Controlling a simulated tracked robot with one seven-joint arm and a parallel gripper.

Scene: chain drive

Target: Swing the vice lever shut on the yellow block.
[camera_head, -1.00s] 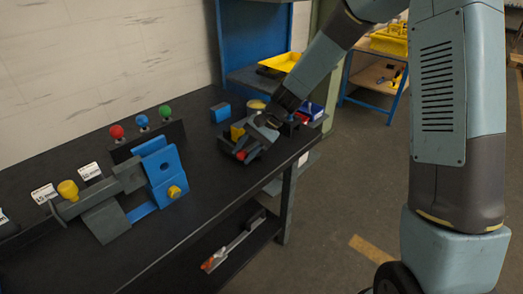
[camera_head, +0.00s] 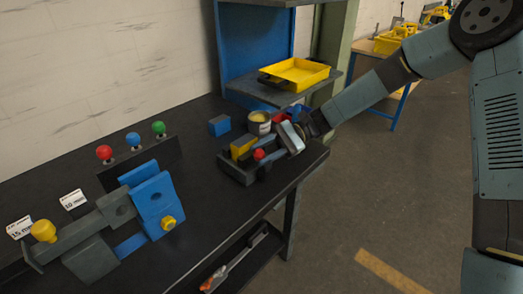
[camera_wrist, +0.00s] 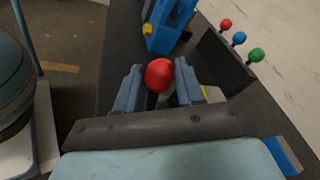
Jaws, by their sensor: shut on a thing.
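The yellow block (camera_head: 243,147) sits in the small dark grey vice (camera_head: 236,172) near the right end of the bench. The red lever knob (camera_head: 259,154) is just right of and a little in front of the block. My gripper (camera_head: 264,152) reaches in from the right and is shut on the knob. In the wrist view the red knob (camera_wrist: 159,75) shows between the two blue-grey fingers of my gripper (camera_wrist: 159,85). The lever's shaft is mostly hidden below the knob. A sliver of yellow shows behind the right finger.
A blue block (camera_head: 219,125) and an open can (camera_head: 259,123) stand behind the vice. A large blue and grey fixture (camera_head: 155,204) stands to the left, before red, blue and green knobs (camera_head: 133,140). A yellow tray (camera_head: 296,73) is on the shelf. Bare bench lies between fixture and vice.

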